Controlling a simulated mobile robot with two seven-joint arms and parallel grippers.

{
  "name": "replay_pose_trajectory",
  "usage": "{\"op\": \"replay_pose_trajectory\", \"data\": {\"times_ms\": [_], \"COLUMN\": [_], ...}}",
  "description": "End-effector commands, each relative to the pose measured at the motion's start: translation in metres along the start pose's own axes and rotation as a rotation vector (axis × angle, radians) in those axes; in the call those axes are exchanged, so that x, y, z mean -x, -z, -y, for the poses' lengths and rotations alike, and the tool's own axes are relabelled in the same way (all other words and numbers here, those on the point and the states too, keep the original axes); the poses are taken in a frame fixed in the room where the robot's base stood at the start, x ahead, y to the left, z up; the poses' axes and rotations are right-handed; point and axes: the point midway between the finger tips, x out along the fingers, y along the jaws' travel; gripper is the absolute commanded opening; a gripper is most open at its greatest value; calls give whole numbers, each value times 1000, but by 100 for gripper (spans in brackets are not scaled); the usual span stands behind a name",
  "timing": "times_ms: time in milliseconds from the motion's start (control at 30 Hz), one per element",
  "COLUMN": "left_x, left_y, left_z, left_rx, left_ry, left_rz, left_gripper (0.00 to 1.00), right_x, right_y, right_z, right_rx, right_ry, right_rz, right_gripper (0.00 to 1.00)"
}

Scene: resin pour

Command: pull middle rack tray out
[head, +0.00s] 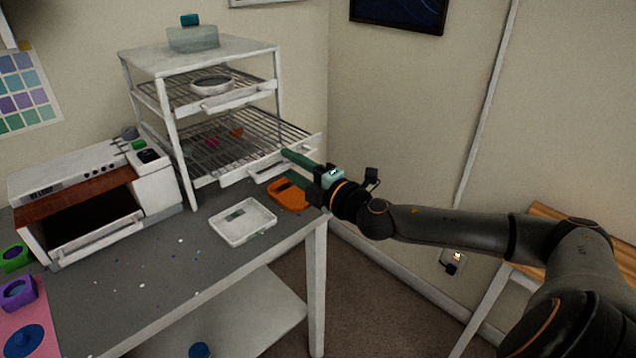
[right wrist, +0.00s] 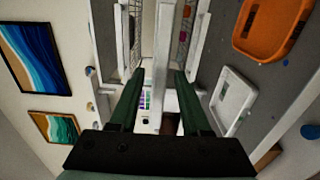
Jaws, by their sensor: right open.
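The white rack (head: 172,140) stands on the grey table's back part. Its middle tray (head: 262,134), a wire grid with a white front and handle, sticks out well past the rack's posts. Pink and red items show through the grid. My right gripper (head: 286,154) is at the right end of the tray's front, its green fingers pointing left. In the right wrist view my gripper (right wrist: 158,80) is open, with a white bar (right wrist: 163,45) seen between the fingers. Gaps show on both sides of it. My left gripper is not in view.
An orange tray (head: 286,196) and a white tray (head: 243,222) lie on the table (head: 190,260) below the pulled-out tray. A white bowl (head: 211,86) sits on the upper rack tray. A toaster-like oven (head: 98,200) stands left of the rack.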

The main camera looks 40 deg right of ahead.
Motion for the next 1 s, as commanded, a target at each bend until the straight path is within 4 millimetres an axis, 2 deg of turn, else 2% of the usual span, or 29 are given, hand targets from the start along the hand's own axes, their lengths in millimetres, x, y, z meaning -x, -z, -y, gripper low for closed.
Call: {"op": "replay_pose_trajectory", "data": {"times_ms": [400, 533, 733, 900, 1000], "left_x": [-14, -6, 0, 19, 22], "left_y": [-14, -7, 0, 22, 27], "left_z": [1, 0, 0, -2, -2], "left_rx": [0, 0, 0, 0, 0], "left_ry": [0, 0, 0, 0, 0], "left_rz": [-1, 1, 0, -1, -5], "left_gripper": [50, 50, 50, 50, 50], "right_x": [41, 51, 65, 87, 98], "right_y": [2, -2, 2, 2, 2], "right_z": [4, 0, -1, -6, -3], "right_rx": [6, 11, 7, 4, 3], "right_ry": [5, 11, 7, 6, 4], "right_rz": [-6, 9, -5, -4, -5], "right_gripper": [48, 48, 48, 48, 48]}}
